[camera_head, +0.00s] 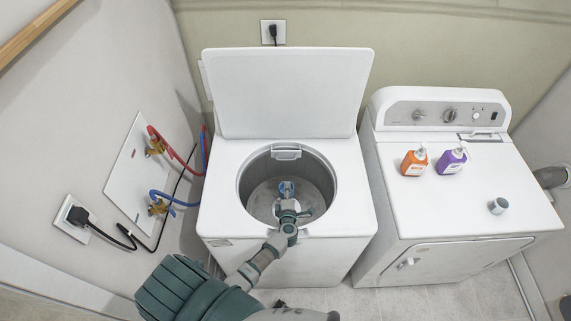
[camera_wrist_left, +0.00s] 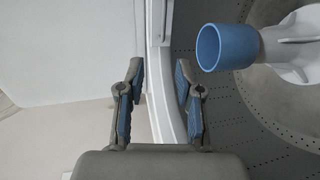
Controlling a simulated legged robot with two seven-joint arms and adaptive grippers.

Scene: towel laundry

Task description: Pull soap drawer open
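The white top-loading washer (camera_head: 215,215) stands with its lid (camera_head: 290,90) raised. A small pale fitting with a handle-like front (camera_head: 286,152), which looks like the soap drawer, sits at the back rim of the tub opening; I cannot tell whether it is pulled out. My left gripper (camera_head: 289,204) is over the front part of the tub opening, apart from that fitting. In the left wrist view its two blue-padded fingers (camera_wrist_left: 159,78) are apart, with the white tub rim (camera_wrist_left: 158,40) showing between them and nothing held. My right gripper is not in view.
A blue cup-like top (camera_wrist_left: 208,47) of the agitator stands inside the metal drum (camera_wrist_left: 260,120). Hoses (camera_head: 175,150) run along the left wall.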

